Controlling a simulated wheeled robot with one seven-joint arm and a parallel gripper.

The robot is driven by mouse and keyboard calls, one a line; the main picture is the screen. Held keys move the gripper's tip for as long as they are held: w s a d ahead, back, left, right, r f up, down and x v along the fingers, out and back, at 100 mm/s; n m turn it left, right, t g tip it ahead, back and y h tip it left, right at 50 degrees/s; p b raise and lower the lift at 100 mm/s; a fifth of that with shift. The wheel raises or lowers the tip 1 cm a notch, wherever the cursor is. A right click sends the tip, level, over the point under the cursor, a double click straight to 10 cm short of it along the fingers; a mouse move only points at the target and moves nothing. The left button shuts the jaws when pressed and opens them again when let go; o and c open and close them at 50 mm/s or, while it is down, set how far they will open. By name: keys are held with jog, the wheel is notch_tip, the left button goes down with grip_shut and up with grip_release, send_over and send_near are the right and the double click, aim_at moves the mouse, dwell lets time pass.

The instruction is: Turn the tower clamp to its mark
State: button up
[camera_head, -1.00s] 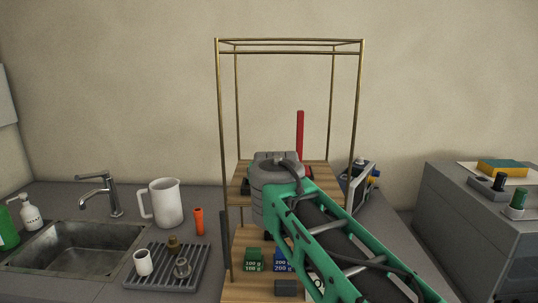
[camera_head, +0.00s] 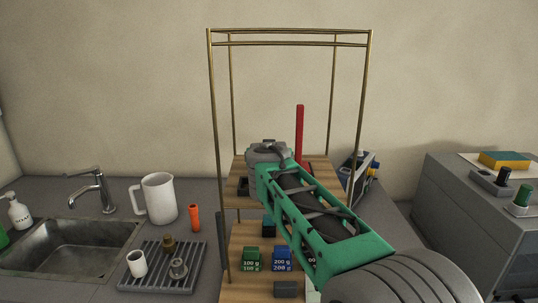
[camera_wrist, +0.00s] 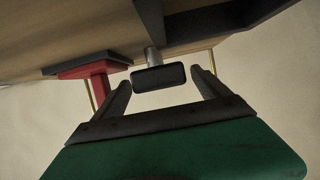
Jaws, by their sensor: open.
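My gripper (camera_wrist: 160,80) is open in the wrist view, one finger on either side of a dark rounded handle (camera_wrist: 158,78). The handle sits on a short grey stem and appears to be the clamp's. I cannot tell whether the fingers touch it. A red post (camera_wrist: 101,88) with a dark plate stands left of the fingers. In the head view a red upright (camera_head: 299,135) rises above the wooden shelf. My green arm and grey wrist hide the fingers and handle there. I see no mark for the clamp.
A thin brass frame (camera_head: 215,130) encloses the wooden shelves. Green weights (camera_head: 251,258) and blue weights (camera_head: 282,258) stand on the lower shelf. At left are a white jug (camera_head: 158,198), drying rack (camera_head: 160,268) and sink (camera_head: 75,245). A grey cabinet (camera_head: 470,200) stands at right.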

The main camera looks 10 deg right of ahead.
jog(key=c, duration=1.4)
jog(key=shift+a+m+g+h, duration=0.2)
jog(key=shift+m+g+h, duration=0.1)
jog(key=shift+m+h, duration=0.45)
jog(key=shift+r+m+h+p, duration=0.1)
jog(key=shift+m+h+p, duration=0.25)
jog(key=shift+h+p, duration=0.1)
jog(key=shift+d+m+g+h, duration=0.2)
jog(key=shift+m+g+h, duration=0.15)
jog(key=shift+h, duration=0.25)
jog(key=o, duration=1.4)
